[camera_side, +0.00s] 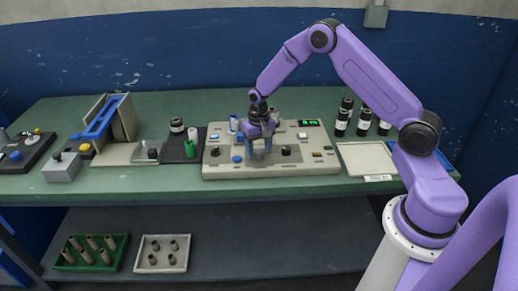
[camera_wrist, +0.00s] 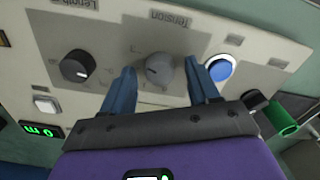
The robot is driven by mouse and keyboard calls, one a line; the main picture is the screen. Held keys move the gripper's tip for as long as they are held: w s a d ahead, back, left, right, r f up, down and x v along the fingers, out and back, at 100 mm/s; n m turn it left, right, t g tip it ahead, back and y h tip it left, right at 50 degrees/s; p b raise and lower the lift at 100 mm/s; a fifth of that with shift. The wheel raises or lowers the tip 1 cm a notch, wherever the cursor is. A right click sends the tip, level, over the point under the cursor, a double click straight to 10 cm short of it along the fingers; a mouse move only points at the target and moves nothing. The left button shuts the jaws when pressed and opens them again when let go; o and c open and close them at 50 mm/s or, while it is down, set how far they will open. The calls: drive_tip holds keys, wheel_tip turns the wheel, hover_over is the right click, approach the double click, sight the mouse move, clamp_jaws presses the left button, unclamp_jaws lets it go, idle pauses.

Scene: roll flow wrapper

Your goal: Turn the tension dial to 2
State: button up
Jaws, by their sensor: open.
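The tension dial (camera_wrist: 159,70) is a round grey knob on the beige panel, under the printed word "Tension", which appears upside down in the wrist view. My gripper (camera_wrist: 160,66) is open, with one blue finger on each side of the dial. In the side view my gripper (camera_side: 258,151) points down over the middle of the control box (camera_side: 225,171), and the fingers hide the dial.
A black "Length" dial (camera_wrist: 77,67) and a blue button (camera_wrist: 220,68) flank the tension dial. A green display (camera_wrist: 42,130) and a green cylinder (camera_wrist: 285,118) are near. Dark rollers (camera_side: 342,119) stand behind a pale tray (camera_side: 366,159) at right.

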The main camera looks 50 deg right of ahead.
drive_tip(key=shift+f, duration=0.1)
drive_tip(key=c, duration=1)
drive_tip(key=shift+c, duration=0.2)
drive_tip(key=shift+n, duration=0.3)
drive_tip(key=n, duration=0.4)
drive_tip(key=shift+n, duration=2)
drive_tip(key=o, duration=1)
